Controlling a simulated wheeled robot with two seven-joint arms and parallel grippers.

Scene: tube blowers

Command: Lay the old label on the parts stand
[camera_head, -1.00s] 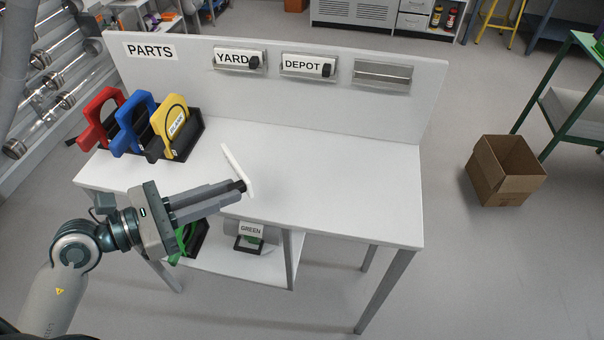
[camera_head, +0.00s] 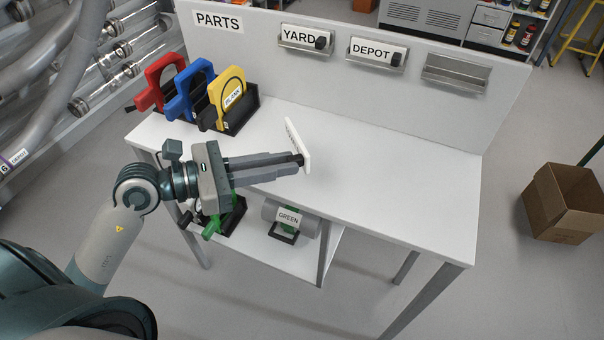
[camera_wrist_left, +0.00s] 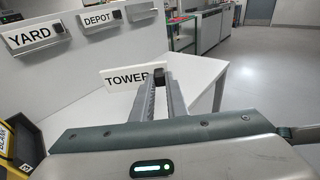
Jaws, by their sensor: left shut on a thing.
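The old label is a white plate (camera_head: 297,145); in the left wrist view the label (camera_wrist_left: 127,78) reads TOWER. My left gripper (camera_head: 299,160) is shut on the label's dark knob. The label is held upright, tilted, above the white top of the parts stand (camera_head: 400,185). A gap under the label is hard to judge in the head view. My right gripper is not in view.
On the back panel, YARD (camera_head: 301,37) and DEPOT (camera_head: 374,51) labels sit in holders beside an empty holder (camera_head: 455,74). Red, blue and yellow (camera_head: 228,98) handled parts stand at the left end. The top's right half is clear. A cardboard box (camera_head: 563,202) stands on the floor.

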